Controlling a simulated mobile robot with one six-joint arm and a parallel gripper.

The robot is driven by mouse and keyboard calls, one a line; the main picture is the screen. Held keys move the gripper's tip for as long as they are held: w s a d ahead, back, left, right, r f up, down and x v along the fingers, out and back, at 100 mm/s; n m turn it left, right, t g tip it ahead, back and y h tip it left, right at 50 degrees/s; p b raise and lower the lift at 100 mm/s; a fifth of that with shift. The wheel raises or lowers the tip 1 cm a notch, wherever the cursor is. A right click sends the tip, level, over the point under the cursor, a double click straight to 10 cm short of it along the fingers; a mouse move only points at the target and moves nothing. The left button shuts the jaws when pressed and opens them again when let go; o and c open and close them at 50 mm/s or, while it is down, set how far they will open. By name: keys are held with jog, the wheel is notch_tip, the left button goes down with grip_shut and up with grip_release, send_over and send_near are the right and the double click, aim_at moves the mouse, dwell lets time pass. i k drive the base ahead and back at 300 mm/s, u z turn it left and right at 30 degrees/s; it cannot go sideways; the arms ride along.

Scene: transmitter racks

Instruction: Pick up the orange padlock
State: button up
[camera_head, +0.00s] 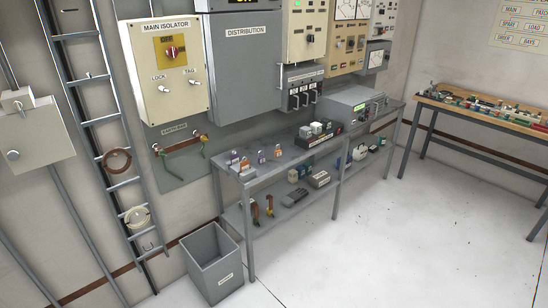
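Several small padlock-like items stand in a cluster at the left end of the grey bench's top. An item with orange on it (245,166) is in this cluster, but it is too small to tell its exact shape. My gripper is not in view.
A wooden-topped table (460,108) is at right. The floor (400,230) is clear.

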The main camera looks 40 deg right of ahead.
aim_at(277, 153)
jog(key=z, duration=0.3)
jog(key=i, duration=1)
jog(key=u, duration=0.3)
